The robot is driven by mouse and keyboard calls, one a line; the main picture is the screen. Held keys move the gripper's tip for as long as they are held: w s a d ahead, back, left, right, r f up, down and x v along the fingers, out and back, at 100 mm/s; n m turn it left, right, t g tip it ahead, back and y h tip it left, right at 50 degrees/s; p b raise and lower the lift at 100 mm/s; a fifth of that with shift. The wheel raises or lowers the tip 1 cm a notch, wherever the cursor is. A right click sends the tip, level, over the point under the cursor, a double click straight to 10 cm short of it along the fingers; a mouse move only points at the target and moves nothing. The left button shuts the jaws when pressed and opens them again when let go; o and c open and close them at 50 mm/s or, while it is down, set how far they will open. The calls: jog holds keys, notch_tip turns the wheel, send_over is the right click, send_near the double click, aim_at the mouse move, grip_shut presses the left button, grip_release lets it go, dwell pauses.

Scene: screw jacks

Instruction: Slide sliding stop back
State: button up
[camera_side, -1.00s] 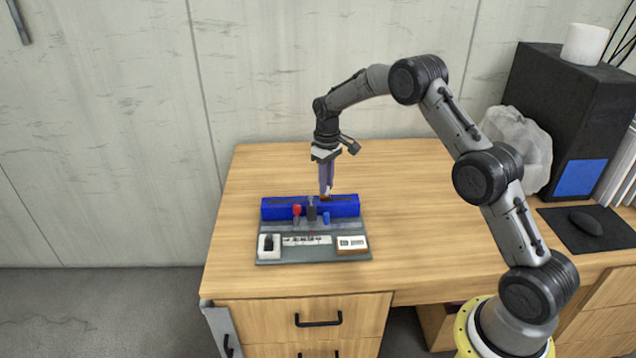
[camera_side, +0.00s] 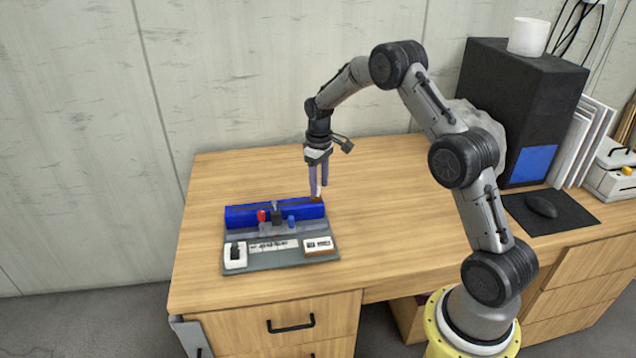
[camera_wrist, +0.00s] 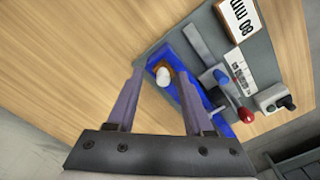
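The sliding stop is probably the small brown piece (camera_wrist: 158,68) with a white rounded peg (camera_wrist: 163,78) in the wrist view. It sits at one end of the blue rail (camera_wrist: 188,88). In the side view the brown piece (camera_side: 317,199) shows at the right end of the blue rail (camera_side: 245,217). My gripper (camera_side: 319,194) points down over that end. Its fingers are apart, and in the wrist view the peg shows between the fingertips of my gripper (camera_wrist: 160,72). I cannot tell whether either finger touches it.
The wooden desk (camera_side: 390,220) is clear to the right, up to a mouse (camera_side: 541,206).

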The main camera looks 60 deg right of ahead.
notch_tip(320, 180, up, 14)
dwell(0.6)
jog(key=shift+f, duration=0.1)
jog(key=s+a+r+n+t, duration=0.1)
jog(key=s+a+r+t, duration=0.1)
jog(key=s+a+r, duration=0.45)
jog(key=s+a+r+n+t, duration=0.15)
jog(key=s+a+r, duration=0.25)
jog(key=a+r, duration=0.5)
jog(key=s+a+r+t, duration=0.15)
jog(key=s+a, duration=0.25)
jog(key=s, duration=0.9)
jog(key=s+a+f+m, duration=0.1)
jog(key=s+f+m, duration=0.1)
jog(key=s+f, duration=0.5)
notch_tip(320, 180, down, 2)
jog(key=shift+s+f+t, duration=0.15)
jog(key=shift+s+t, duration=0.15)
